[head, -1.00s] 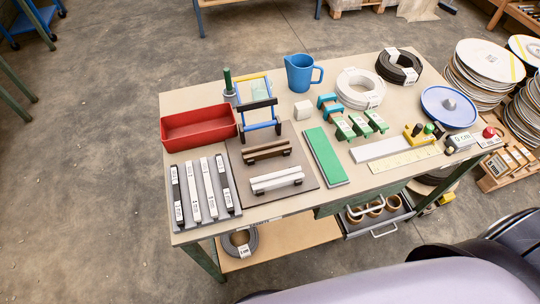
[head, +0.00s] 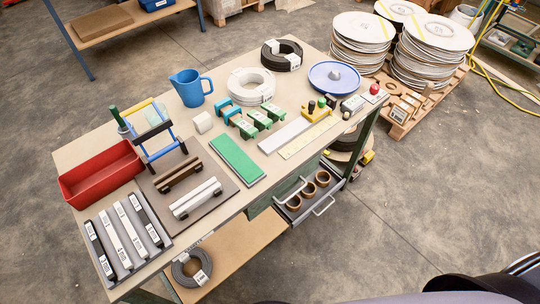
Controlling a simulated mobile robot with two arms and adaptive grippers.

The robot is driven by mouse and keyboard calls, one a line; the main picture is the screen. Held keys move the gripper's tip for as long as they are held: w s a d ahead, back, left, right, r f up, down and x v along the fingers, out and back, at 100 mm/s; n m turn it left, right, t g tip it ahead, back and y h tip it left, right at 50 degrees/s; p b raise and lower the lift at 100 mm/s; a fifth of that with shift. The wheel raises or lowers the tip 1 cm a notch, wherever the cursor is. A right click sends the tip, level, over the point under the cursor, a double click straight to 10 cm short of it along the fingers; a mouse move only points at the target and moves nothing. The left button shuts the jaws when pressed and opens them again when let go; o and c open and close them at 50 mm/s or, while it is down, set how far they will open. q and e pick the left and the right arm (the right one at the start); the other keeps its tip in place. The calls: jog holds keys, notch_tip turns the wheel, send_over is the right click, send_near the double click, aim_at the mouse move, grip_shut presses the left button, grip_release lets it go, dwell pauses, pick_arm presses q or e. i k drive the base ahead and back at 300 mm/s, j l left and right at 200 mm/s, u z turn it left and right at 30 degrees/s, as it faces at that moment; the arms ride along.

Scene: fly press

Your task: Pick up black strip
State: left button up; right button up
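A grey tray (head: 160,250) at the near left corner of the workbench holds a row of strips with white labels. A black strip (head: 98,250) lies at the left end of the row, and another black strip (head: 145,219) lies at the right end. White strips (head: 130,229) lie between them. A dark bar (head: 153,132) also sits across the blue and yellow frame of the small press (head: 158,150) behind. Neither of my grippers shows in the head view.
A red bin (head: 102,178) stands behind the tray. A brown board with brown and white bar holders (head: 197,198) lies to its right. A drawer with rings (head: 307,196) is open at the front.

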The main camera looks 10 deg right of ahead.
aim_at(154, 235)
jog(key=j+u, duration=0.1)
jog(key=u, duration=0.9)
jog(key=i+l, duration=0.05)
